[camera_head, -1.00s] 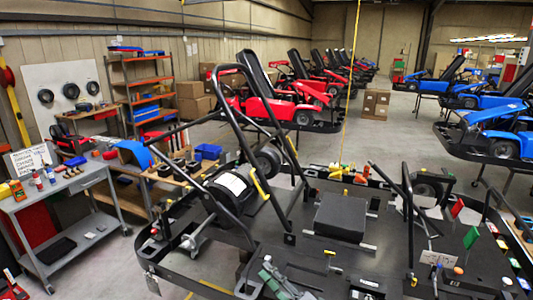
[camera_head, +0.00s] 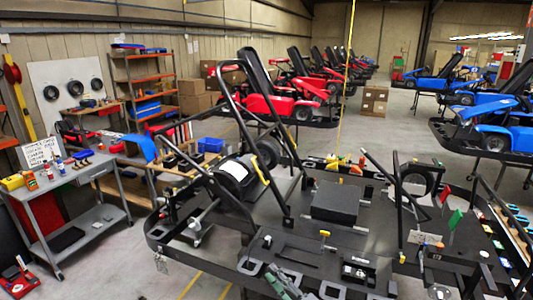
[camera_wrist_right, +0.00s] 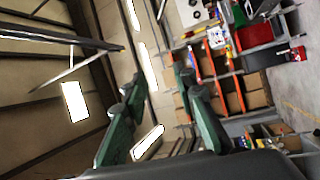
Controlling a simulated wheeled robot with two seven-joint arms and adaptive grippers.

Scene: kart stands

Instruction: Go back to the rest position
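My right gripper (camera_head: 275,276) shows at the bottom of the head view, in front of the near edge of a black kart frame (camera_head: 262,242). In the right wrist view its green fingers (camera_wrist_right: 160,88) stand apart with nothing between them, so it is open and empty. That wrist view looks past the fingers at the roof beams, lamps and shelving. My left gripper is not in view.
A grey trolley (camera_head: 98,218) with small bottles and a sign stands at the left. An orange shelf rack (camera_head: 140,58) and cardboard boxes (camera_head: 192,88) are behind it. Red karts (camera_head: 292,103) and blue karts (camera_head: 500,125) stand farther back. Grey floor shows at lower left.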

